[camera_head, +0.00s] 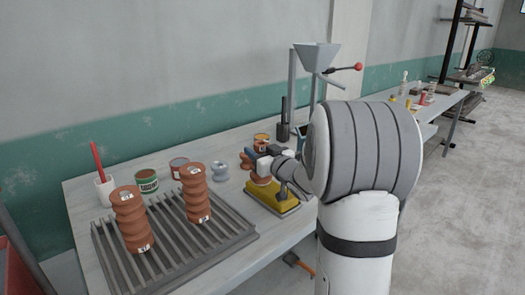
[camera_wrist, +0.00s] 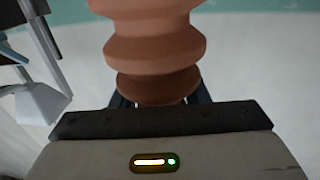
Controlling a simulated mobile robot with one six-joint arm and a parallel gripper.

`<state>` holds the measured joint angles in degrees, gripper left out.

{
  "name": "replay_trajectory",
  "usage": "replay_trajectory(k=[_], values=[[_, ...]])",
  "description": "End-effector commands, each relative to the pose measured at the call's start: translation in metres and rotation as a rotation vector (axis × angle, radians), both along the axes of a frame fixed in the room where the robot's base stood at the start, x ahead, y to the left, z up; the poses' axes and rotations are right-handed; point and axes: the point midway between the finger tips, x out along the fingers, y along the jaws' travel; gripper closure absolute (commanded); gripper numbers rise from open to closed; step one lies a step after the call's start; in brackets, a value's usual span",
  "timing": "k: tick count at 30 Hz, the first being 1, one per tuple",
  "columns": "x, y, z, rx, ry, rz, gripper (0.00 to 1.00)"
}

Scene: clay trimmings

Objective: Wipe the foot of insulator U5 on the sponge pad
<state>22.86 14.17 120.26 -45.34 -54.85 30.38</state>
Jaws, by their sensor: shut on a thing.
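My gripper (camera_head: 258,158) is shut on a ribbed brown insulator (camera_wrist: 155,45), which fills the top middle of the wrist view between the fingers. In the head view a lower part of the insulator (camera_head: 261,180) shows under the gripper, right over the back of the yellow sponge pad (camera_head: 268,198). I cannot tell whether its foot touches the pad. My arm and gripper hide part of it, and no label on it is readable.
Two more brown insulators (camera_head: 130,218) (camera_head: 195,194) stand on a slatted grey rack (camera_head: 172,258) at left. A funnel stand (camera_head: 316,58) rises beyond my gripper.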

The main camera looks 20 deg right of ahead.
Motion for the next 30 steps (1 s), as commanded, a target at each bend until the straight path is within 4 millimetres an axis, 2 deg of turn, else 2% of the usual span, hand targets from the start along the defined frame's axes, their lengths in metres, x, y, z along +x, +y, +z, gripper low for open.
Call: replay_trajectory(k=[1,5,30], values=[[-0.001,0.0,-0.004,0.003,0.01,-0.001,1.0],[-0.001,-0.001,0.002,0.003,0.011,-0.002,1.0],[-0.001,-0.001,0.063,0.0,0.004,-0.002,1.0]])
